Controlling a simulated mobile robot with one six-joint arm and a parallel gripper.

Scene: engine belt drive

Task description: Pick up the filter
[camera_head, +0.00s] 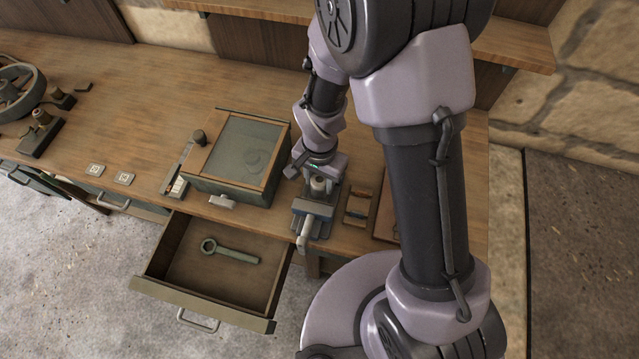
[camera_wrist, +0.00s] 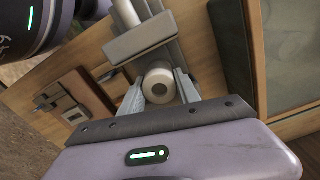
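The likely filter is a pale short cylinder with a dark hole in its end, seen in the wrist view (camera_wrist: 159,84) and the head view (camera_head: 318,184). It stands upright at the vise (camera_head: 313,212) on the bench. My gripper (camera_wrist: 160,88) is at the cylinder, with one finger on each side of it. In the head view my gripper (camera_head: 319,178) points down over the vise. The fingertips are very close to the cylinder's sides; whether they touch it is unclear. The cylinder's lower part is hidden.
A glass-topped box (camera_head: 236,158) stands left of the vise. An open drawer (camera_head: 213,265) holding a ring-ended wrench (camera_head: 230,252) juts out below it. A small wooden rack (camera_head: 357,208) stands just right of the vise. A shelf (camera_head: 400,22) runs above the bench.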

